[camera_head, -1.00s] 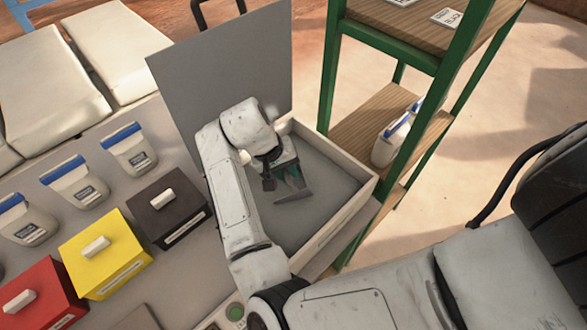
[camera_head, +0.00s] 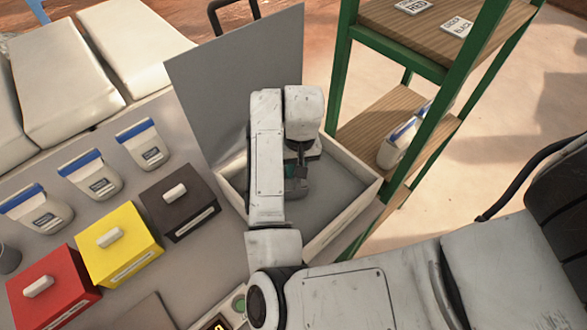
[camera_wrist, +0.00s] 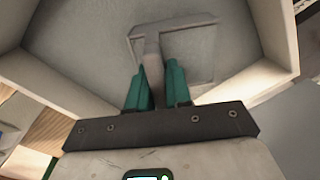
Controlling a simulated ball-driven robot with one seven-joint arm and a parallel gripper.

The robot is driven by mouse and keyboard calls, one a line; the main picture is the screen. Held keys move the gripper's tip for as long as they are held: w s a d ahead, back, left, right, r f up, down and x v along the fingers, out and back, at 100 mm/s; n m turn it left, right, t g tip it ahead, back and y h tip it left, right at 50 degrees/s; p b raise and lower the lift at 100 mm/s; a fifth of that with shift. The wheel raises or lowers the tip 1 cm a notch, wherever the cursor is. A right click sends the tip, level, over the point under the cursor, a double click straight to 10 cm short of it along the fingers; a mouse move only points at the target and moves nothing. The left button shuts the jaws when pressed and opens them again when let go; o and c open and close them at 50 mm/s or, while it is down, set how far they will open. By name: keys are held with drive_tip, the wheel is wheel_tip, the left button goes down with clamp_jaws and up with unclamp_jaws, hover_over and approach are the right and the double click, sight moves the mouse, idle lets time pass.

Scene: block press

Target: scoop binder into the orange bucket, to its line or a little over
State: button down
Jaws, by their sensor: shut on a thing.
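My gripper (camera_head: 297,182) is over the pale-walled bin (camera_head: 345,224). Its teal fingers (camera_wrist: 157,75) are closed around the handle of a grey scoop (camera_wrist: 153,40) in the wrist view. The scoop's flat, squarish head lies ahead of the fingers, against the grey inside of the bin. I cannot tell whether it touches that surface or holds anything. The bin's inside looks evenly grey, and I cannot tell binder from bare floor. In the head view my arm hides most of the scoop and the bin's left part. No orange bucket shows in either view.
A tall grey panel (camera_head: 235,85) stands behind the bin. Red (camera_head: 52,290), yellow (camera_head: 118,250) and dark (camera_head: 180,203) lidded boxes stand left, with blue-topped containers (camera_head: 142,145) behind them. White sacks (camera_head: 70,88) lie farther back. A green-framed shelf (camera_head: 345,75) stands right.

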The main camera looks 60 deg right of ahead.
wheel_tip(320, 180, up, 15)
drive_tip(key=s+d, duration=0.1)
drive_tip(key=shift+r, duration=0.15)
idle(0.8)
drive_tip(key=shift+s, duration=0.1)
